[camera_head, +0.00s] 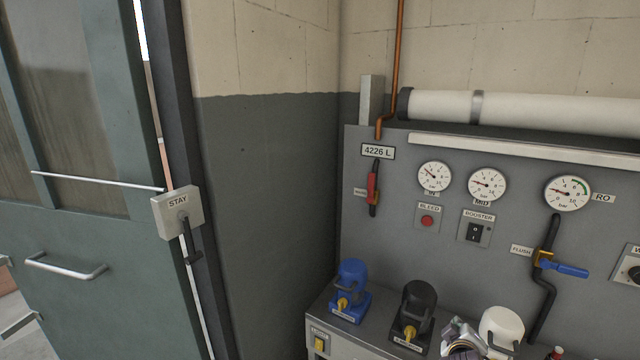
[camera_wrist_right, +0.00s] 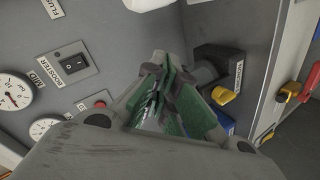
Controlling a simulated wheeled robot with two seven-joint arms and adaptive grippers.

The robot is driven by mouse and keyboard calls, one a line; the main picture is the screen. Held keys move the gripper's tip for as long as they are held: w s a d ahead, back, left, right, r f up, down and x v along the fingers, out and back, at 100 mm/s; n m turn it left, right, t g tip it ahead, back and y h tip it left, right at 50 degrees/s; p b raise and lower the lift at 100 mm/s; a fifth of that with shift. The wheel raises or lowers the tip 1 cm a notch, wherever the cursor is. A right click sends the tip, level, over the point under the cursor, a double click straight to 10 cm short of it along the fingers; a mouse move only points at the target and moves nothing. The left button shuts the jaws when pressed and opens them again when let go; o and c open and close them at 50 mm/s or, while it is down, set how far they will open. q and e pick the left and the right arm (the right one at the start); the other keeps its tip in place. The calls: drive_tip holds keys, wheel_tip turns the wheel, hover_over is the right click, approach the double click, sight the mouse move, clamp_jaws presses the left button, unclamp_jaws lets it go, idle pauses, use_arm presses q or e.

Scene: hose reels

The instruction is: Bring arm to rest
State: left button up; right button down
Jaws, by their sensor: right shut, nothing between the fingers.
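My right gripper (camera_head: 460,336) shows at the bottom edge of the head view, in front of the bench, between the black pump and the white pump. In the right wrist view its green-padded fingers (camera_wrist_right: 162,92) are together with nothing between them. Most of the right arm is out of the head view. The left gripper and left arm are not in view.
A black pump (camera_head: 417,312), a blue pump (camera_head: 351,290) and a white pump (camera_head: 502,328) stand on the bench below the grey gauge panel (camera_head: 400,220). A blue-handled flush valve (camera_head: 565,268) juts out. A green door (camera_head: 110,250) stands left; open space lies between.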

drive_tip(key=s+a+f+m+g+y, duration=0.1)
drive_tip(key=s+a+f+g+y, duration=0.1)
drive_tip(key=s+a+f, duration=0.45)
drive_tip(key=s+a+f+m+g+y, duration=0.1)
drive_tip(key=s+a+g+y, duration=0.15)
drive_tip(key=s, duration=0.65)
drive_tip(key=s+a+f+m+g+y, duration=0.25)
drive_tip(key=s+a+f, duration=0.2)
drive_tip(key=s, duration=0.35)
drive_tip(key=s+f+n+g, duration=0.1)
drive_tip(key=s+f+g, duration=0.15)
drive_tip(key=f, duration=2.95)
drive_tip(key=s+d+f, duration=0.3)
drive_tip(key=s+f, duration=1.6)
drive_tip(key=s, duration=0.3)
drive_tip(key=shift+s+d+f+h, duration=0.15)
drive_tip(key=shift+s+d+h, duration=0.05)
drive_tip(key=shift+s+h, duration=0.15)
drive_tip(key=shift+g, duration=0.25)
